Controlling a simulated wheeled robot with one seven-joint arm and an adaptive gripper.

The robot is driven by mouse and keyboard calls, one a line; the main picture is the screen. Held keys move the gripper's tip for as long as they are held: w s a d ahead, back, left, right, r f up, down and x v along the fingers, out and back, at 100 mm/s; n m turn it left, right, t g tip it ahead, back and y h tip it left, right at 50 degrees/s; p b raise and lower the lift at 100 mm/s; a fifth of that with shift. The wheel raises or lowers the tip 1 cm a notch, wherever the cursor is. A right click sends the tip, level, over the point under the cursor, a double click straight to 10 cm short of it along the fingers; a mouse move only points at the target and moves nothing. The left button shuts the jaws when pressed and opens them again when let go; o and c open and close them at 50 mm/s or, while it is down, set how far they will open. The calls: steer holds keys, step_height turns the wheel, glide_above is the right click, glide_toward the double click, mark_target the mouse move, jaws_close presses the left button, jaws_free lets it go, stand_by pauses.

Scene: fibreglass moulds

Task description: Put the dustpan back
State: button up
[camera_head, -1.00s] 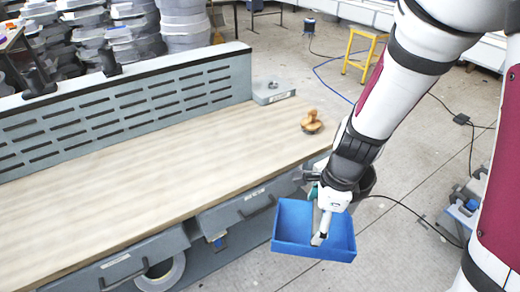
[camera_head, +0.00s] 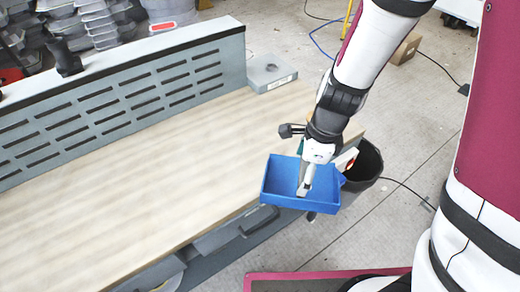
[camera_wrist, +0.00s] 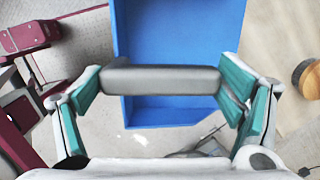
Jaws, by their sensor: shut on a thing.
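The blue dustpan (camera_head: 281,182) is an open shallow tray. In the head view it is in the air at the workbench's near right edge, partly over the floor. My gripper (camera_head: 305,187) is shut on it and reaches down in front of it. In the wrist view the blue dustpan (camera_wrist: 180,32) fills the upper middle. A grey bar (camera_wrist: 160,79) spans between the teal fingers of my gripper (camera_wrist: 165,85), across the blue tray. The exact grip contact is partly hidden.
The wooden workbench top (camera_head: 130,170) is mostly clear, with a slotted grey back panel (camera_head: 110,105). A grey box (camera_head: 270,73) sits at its far end. A dark bin (camera_head: 364,163) stands right of the dustpan. A wooden-handled object (camera_wrist: 306,78) shows at right in the wrist view.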

steer(key=w+a+f+p, duration=0.1)
steer(key=w+a+f, duration=0.4)
steer(key=w+a, duration=0.5)
steer(key=shift+a, duration=0.25)
steer(key=o, duration=1.5)
steer(key=shift+f, duration=0.1)
steer(key=shift+o, duration=0.2)
step_height(320, 180, up, 12)
steer(key=d, duration=0.1)
steer(key=shift+d, duration=0.25)
steer(key=shift+s+r, duration=0.1)
steer(key=shift+r, duration=0.15)
